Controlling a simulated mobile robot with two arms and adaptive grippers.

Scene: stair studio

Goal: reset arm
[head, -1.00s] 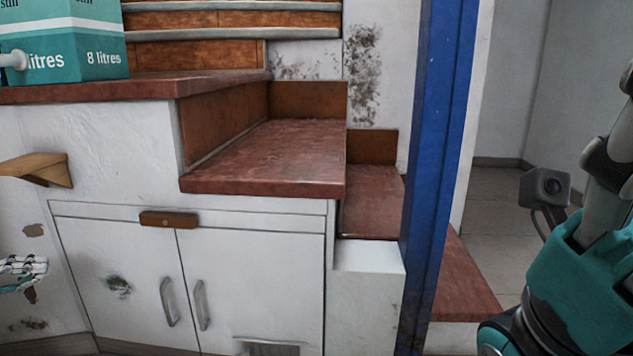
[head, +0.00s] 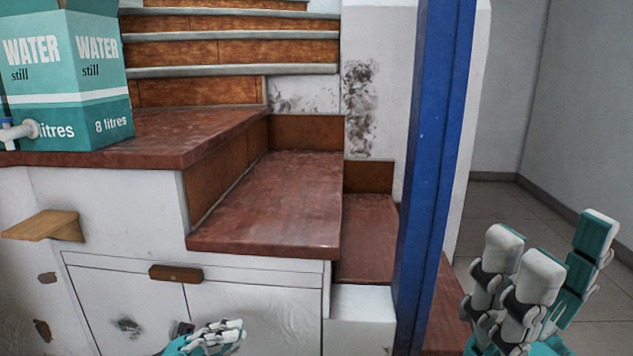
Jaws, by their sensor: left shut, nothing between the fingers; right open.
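My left gripper (head: 222,337) is at the bottom of the head view, in front of the white cupboard doors under the stairs. Its white fingers are shut with nothing held. My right gripper (head: 545,265) is at the lower right, right of the blue post, fingers pointing up and spread open. It is empty. Only the hands show, and their lower parts are cut off by the bottom edge.
A teal and white water box (head: 75,80) with a tap stands on the red-brown ledge (head: 160,140) at left. Red steps (head: 275,205) descend toward a blue post (head: 435,160). A small wooden shelf (head: 45,225) juts from the wall. Open floor lies beyond the post.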

